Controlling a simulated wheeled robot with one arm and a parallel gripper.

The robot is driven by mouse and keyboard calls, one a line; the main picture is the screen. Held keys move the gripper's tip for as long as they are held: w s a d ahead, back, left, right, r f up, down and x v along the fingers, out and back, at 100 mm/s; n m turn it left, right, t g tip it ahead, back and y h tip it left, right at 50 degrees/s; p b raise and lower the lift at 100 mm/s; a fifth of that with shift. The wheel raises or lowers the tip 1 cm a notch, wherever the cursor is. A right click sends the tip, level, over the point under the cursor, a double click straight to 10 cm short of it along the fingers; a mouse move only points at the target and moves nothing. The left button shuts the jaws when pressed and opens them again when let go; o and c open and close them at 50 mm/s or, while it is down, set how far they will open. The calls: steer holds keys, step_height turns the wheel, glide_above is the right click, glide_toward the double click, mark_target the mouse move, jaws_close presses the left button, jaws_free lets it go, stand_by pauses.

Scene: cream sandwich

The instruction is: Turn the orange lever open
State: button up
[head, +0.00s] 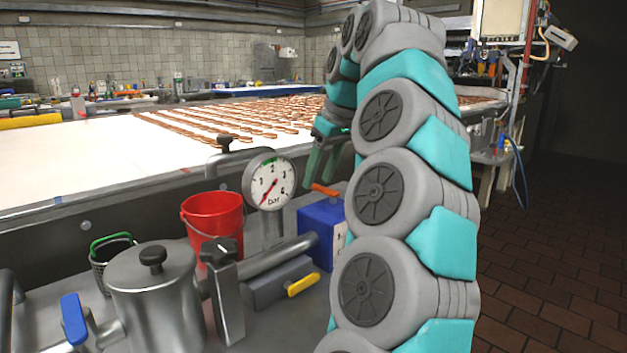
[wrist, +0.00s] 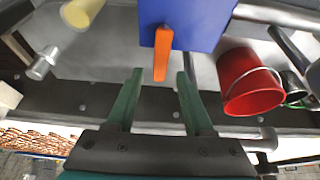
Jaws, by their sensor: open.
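The orange lever (head: 325,190) sits on top of a blue box (head: 318,222) in the head view, just right of the gauge and partly beside my arm. In the wrist view the orange lever (wrist: 162,53) points from the blue box (wrist: 190,22) toward my gripper. My gripper (wrist: 157,72) is open and empty. Its two green fingers lie to either side of the line of the lever, with the lever's end near the gap between the fingertips.
A pressure gauge (head: 269,181) stands left of the box. A red bucket (head: 213,222), a metal pot (head: 153,290), a blue handle (head: 74,318) and a yellow handle (head: 302,285) are on the near bench. The conveyor (head: 90,155) with brown rows lies behind.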

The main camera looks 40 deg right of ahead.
steer(key=shift+w+f, duration=0.1)
steer(key=shift+f, duration=0.15)
jaws_close()
stand_by(0.4)
